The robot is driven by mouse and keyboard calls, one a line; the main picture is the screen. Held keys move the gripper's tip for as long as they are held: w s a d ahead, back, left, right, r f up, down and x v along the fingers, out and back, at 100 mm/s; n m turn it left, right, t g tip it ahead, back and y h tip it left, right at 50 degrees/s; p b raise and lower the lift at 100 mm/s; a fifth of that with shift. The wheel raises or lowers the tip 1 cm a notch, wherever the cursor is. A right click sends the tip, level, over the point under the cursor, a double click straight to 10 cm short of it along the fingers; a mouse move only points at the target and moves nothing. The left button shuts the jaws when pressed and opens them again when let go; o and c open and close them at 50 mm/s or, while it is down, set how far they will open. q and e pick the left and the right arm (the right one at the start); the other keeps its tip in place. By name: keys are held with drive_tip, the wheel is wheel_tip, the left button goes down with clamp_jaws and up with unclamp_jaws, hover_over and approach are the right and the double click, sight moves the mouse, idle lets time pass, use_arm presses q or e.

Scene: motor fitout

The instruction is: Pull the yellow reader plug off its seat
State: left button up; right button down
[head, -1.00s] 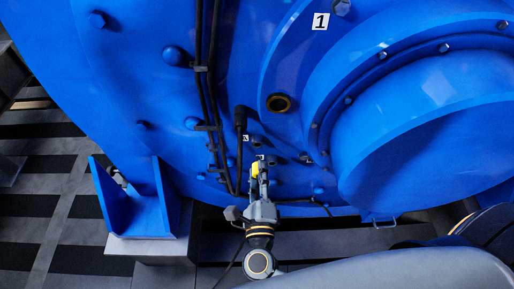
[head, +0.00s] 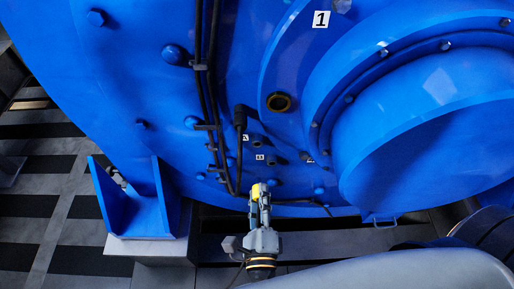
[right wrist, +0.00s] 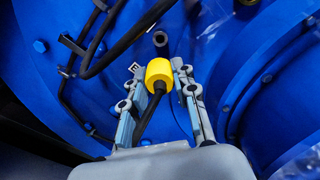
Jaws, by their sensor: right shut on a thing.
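The yellow reader plug (head: 257,190) is held between the fingertips of my right gripper (head: 263,197), below the row of sockets on the blue motor housing. In the right wrist view the plug (right wrist: 158,72) sits between the two fingers of my right gripper (right wrist: 158,78), with a dark cable running back from it. A dark open socket (right wrist: 160,38) shows beyond the plug, with a visible gap between them. My left gripper is not in view.
The blue motor housing (head: 130,60) fills most of the view. Black cables (head: 205,90) run down its face near the sockets. A blue bracket foot (head: 140,205) stands at lower left.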

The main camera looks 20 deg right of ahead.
drive_tip(key=v, duration=0.9)
drive_tip(key=shift+f+b, duration=0.15)
drive_tip(key=shift+b, duration=0.3)
drive_tip(key=shift+s, duration=0.15)
